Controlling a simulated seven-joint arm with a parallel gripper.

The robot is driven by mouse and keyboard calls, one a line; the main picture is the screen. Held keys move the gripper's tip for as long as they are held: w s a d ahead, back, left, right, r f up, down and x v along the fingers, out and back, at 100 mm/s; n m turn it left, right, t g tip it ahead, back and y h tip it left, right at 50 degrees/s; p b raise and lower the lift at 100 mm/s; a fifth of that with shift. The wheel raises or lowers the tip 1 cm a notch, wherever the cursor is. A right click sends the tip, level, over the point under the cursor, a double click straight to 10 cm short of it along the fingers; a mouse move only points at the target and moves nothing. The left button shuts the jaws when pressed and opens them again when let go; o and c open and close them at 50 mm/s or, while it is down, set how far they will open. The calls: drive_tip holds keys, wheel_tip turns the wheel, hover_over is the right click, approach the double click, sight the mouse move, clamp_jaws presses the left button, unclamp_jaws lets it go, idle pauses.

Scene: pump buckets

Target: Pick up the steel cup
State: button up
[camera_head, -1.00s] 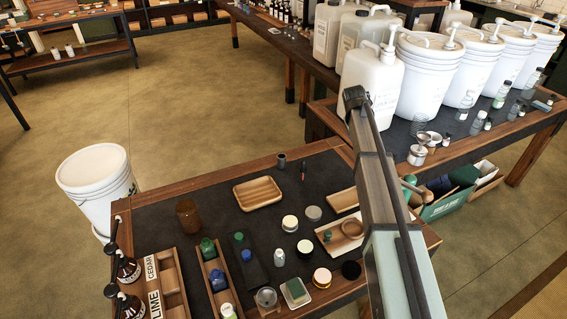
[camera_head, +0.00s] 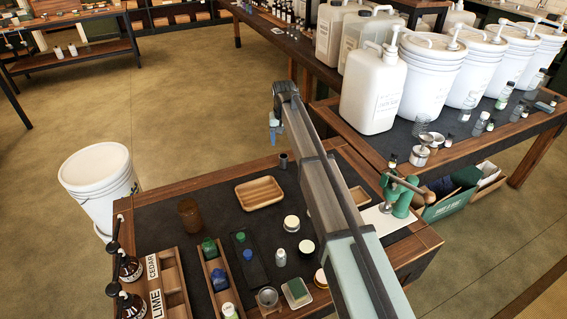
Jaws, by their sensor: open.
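A small dark grey cup (camera_head: 283,160), which looks like the steel cup, stands upright by the far edge of the near table, behind the wooden tray. My gripper (camera_head: 273,140) hangs from the end of my arm, fingers down, just up and left of the cup in the picture. It is open with nothing seen between its fingers, and looks apart from the cup; how far in depth I cannot tell. Other shiny metal vessels (camera_head: 421,154) stand on the right table.
A wooden tray (camera_head: 259,193) and a brown jar (camera_head: 190,215) stand near the cup. A green press (camera_head: 401,197) stands at the near table's right. White jugs (camera_head: 374,92) and buckets (camera_head: 424,75) fill the right table. Open floor lies behind the near table.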

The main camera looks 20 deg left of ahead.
sight(284, 160)
drive_tip(key=f, duration=0.5)
drive_tip(key=shift+w, duration=0.25)
drive_tip(key=shift+s+f, duration=0.15)
drive_tip(key=shift+f, duration=0.5)
wheel_tip(284, 160, down, 4)
drive_tip(key=shift+f, duration=0.1)
drive_tip(key=c, duration=1.1)
